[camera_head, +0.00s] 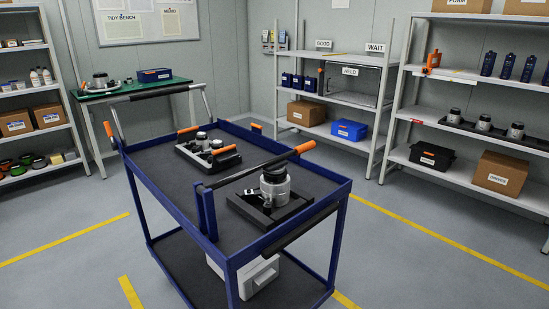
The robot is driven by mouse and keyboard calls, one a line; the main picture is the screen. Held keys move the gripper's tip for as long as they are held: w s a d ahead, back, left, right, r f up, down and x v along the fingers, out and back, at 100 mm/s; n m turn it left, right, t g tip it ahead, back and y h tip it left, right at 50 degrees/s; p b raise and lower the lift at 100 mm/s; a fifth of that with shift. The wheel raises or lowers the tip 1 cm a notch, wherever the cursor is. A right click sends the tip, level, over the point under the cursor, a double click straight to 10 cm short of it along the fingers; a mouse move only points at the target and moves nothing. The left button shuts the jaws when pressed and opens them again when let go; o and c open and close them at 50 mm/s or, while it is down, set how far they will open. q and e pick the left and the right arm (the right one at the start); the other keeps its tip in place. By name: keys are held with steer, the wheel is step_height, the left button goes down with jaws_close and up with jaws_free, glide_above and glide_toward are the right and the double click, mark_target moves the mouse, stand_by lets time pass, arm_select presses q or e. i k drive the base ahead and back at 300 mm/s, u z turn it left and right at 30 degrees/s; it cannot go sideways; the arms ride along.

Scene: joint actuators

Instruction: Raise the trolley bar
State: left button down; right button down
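A blue trolley (170,190) with a dark upper deck stands in the middle of the head view. A black bar (250,170) with an orange grip (305,147) starts at a blue post (207,212) on the trolley's left side. It reaches across above the deck to the right side, close to level. A black push handle (150,92) on silver legs stands at the trolley's far end. Another dark bar (300,226) runs along the near end, just below the rim. Neither of my grippers is in view.
A black tray with a grey cylindrical part (275,185) sits on the near deck, close to the bar. A second tray with orange handles (188,130) lies farther back. A white box (250,275) is on the lower shelf. Shelves line both sides; the floor around the trolley is clear.

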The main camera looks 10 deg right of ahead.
mark_target(276, 163)
steer(key=i, duration=1)
